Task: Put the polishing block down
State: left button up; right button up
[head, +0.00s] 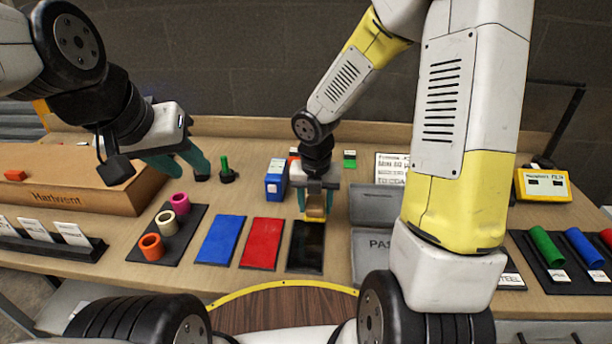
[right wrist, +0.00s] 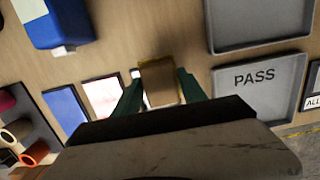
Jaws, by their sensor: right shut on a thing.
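The polishing block (head: 316,206), tan with yellow edges, is between the teal fingers of my right gripper (head: 317,200). In the right wrist view the block (right wrist: 160,84) sits between both fingertips (right wrist: 159,88), which are shut on it. In the head view it is at the far edge of a black pad (head: 305,250); I cannot tell whether it touches the pad or table. My left gripper (head: 190,168) is empty, its fingers apart, above the table near a green-topped peg (head: 226,170).
Blue (head: 220,240) and red (head: 262,243) pads lie left of the black pad. A grey PASS tray (head: 372,270) is to the right. A blue box (head: 277,180) stands behind the red pad.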

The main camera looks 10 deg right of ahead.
jog(key=w+d, duration=0.1)
jog(key=w, duration=0.3)
jog(key=w+d+f, duration=0.1)
jog(key=w, duration=0.4)
jog(key=w+d, duration=0.1)
jog(key=w, duration=0.4)
jog(key=shift+d+f, duration=0.15)
jog(key=shift+f, duration=0.05)
notch_tip(320, 180, down, 4)
jog(key=shift+r, duration=0.25)
jog(key=shift+f, duration=0.2)
